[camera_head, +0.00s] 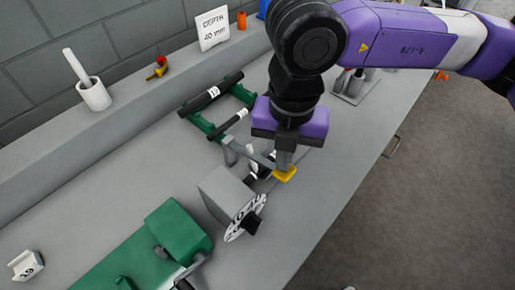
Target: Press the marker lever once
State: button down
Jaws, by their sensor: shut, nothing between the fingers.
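A marker machine with a grey box body (224,192) stands on the bench, with a white numbered dial (236,228) and a black knob on its front. Its lever (262,159) is a grey bar that ends in a yellow pad (286,175). My gripper (284,166) points down, shut and empty, with its fingertips at the yellow pad. I cannot tell whether the tips touch the pad or hover just above it. My gripper and wrist hide part of the lever and what lies behind it.
A green machine (178,232) stands at the front left, and a green frame with black rollers (212,92) lies behind. A white cup (94,94) and a sign reading "DEPTH 40 mm" (213,29) stand on the back ledge.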

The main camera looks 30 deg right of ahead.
jog(key=shift+r+p, duration=1.15)
jog(key=shift+r, duration=2.05)
